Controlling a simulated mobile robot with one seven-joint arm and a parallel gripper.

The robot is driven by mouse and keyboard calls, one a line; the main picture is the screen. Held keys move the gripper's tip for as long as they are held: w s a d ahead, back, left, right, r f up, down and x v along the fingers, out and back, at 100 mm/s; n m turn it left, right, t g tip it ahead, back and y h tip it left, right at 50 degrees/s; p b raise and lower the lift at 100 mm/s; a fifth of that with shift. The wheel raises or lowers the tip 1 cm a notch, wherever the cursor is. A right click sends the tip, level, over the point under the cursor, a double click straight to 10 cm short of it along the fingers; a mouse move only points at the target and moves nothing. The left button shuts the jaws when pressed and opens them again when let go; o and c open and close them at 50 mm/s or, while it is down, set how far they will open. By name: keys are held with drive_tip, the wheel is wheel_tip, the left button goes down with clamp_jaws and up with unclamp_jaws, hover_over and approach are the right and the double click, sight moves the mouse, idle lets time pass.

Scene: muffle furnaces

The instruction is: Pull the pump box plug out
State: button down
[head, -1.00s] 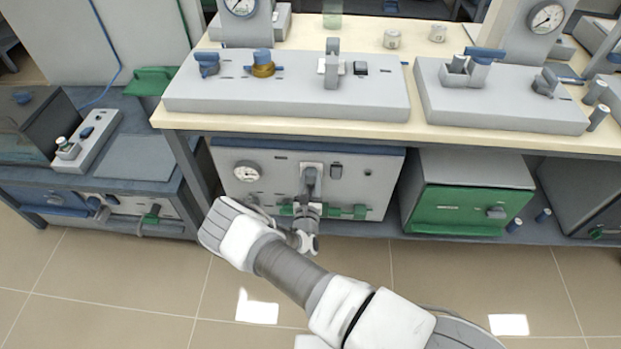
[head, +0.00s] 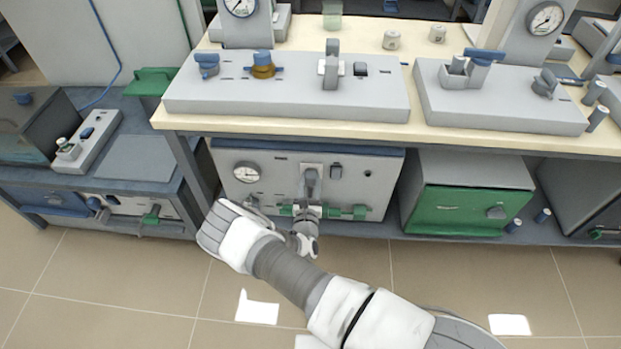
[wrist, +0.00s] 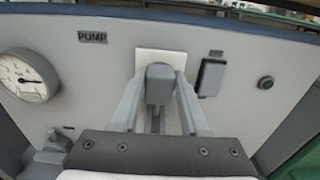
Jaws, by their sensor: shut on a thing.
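The pump box (head: 354,179) is a light grey panel under the bench; in the wrist view its face carries a PUMP label (wrist: 92,37). The grey plug (wrist: 160,84) sits in front of a white socket plate (wrist: 172,62) on the box face; it also shows in the head view (head: 311,178). My gripper (wrist: 160,97) has one finger on each side of the plug and is shut on it. The plug's far end is hidden, so I cannot tell how deep it sits in the socket.
The box face also bears a round gauge (wrist: 27,77), a dark switch (wrist: 209,78) and a round button (wrist: 265,82). A bench top (head: 290,123) overhangs the box. A green-fronted box (head: 470,208) stands to the right. The tiled floor in front is clear.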

drive_tip(key=s+p, duration=0.1)
drive_tip(key=s, duration=0.1)
drive_tip(key=shift+s+a+r, duration=0.1)
drive_tip(key=shift+s, duration=0.5)
drive_tip(key=shift+c, duration=2)
unclamp_jaws()
drive_tip(key=shift+s, duration=0.1)
